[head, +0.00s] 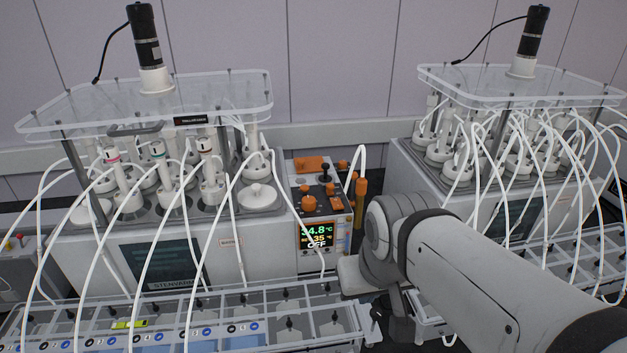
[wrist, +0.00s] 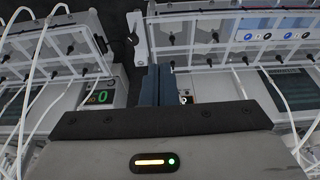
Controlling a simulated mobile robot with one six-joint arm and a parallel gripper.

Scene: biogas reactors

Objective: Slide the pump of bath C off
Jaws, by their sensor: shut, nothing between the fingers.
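The left bath (head: 90,255) carries a control unit with a lit display (head: 316,236) reading about 34.8 °C, a line near 35, and OFF. Orange knobs and a black-topped knob (head: 326,170) sit on top of that unit. An orange label on this bath's front is too small to read, so I cannot tell which bath is C. No pump slide can be made out. My gripper (wrist: 158,86) shows in the wrist view as dark blue fingers, shut and empty, over the gap between the baths. In the head view my arm hides the fingers.
A second bath (head: 410,165) stands at the right, partly behind my arm. White tubes arch from the reactors over the racks. A clear plate with a black motor (head: 143,35) tops the left bath.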

